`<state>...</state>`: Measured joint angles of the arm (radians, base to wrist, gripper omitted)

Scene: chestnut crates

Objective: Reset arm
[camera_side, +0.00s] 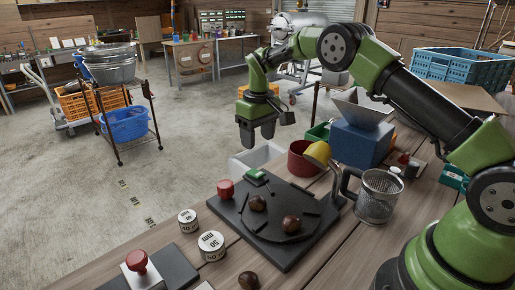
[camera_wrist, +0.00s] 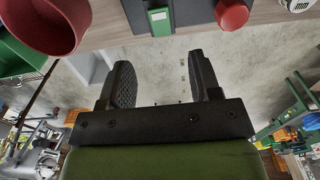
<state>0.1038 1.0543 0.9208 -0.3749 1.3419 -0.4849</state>
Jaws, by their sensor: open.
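My gripper (camera_side: 257,133) hangs in the air past the far edge of the work table, above and behind the black board. Its fingers point down. In the wrist view my gripper (camera_wrist: 163,85) shows two dark, textured fingers spread apart, with only the floor between them. It is open and empty. My green arm reaches over the table from the right. Two chestnuts lie on the black board (camera_side: 237,217), one at its left (camera_side: 258,203) and one near its middle (camera_side: 291,224). Another chestnut (camera_side: 248,280) lies on the table near the front edge.
Two white weights (camera_side: 211,246) and a red-knobbed device (camera_side: 137,262) sit at the front left. Open floor lies beyond the table.

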